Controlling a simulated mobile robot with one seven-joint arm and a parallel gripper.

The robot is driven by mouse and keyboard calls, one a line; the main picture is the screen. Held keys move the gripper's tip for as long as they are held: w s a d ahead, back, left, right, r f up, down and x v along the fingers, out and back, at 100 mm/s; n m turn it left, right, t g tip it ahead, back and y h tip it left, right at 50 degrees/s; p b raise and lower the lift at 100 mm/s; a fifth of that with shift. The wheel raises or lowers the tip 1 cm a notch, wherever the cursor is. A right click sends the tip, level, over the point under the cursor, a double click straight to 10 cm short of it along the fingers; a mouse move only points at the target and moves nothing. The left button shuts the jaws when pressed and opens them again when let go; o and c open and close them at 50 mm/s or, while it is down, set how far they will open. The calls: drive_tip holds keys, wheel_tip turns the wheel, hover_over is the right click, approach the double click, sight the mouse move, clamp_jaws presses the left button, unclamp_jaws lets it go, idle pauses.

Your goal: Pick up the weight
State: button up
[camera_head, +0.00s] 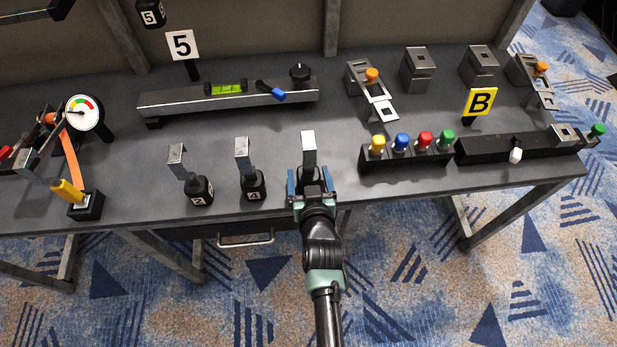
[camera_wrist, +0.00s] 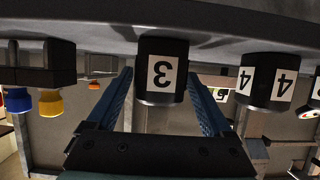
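A black weight labelled 3 (camera_wrist: 162,75) stands upright between my gripper's fingers in the wrist view, which is upside down. My gripper (camera_wrist: 160,85) is open, with a blue finger on each side of the weight and a visible gap to each. In the head view my gripper (camera_head: 310,182) is at the table's front edge and hides the weight's body. The weight's metal hook (camera_head: 308,141) rises beyond it. A weight labelled 4 (camera_head: 253,185) and one that looks labelled 2 (camera_head: 199,190) stand to the left, each with a metal hook.
A beam with a green level (camera_head: 226,89) lies behind the weights on the table (camera_head: 240,130). A button box (camera_head: 408,156) with coloured buttons is close on the right. A dial gauge (camera_head: 85,113) and a yellow lever (camera_head: 68,190) are at left. A drawer handle (camera_head: 246,241) sits below the tabletop.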

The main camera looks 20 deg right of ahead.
clamp_jaws()
drive_tip(key=shift+w+r, duration=0.15)
drive_tip(key=shift+r, duration=0.15)
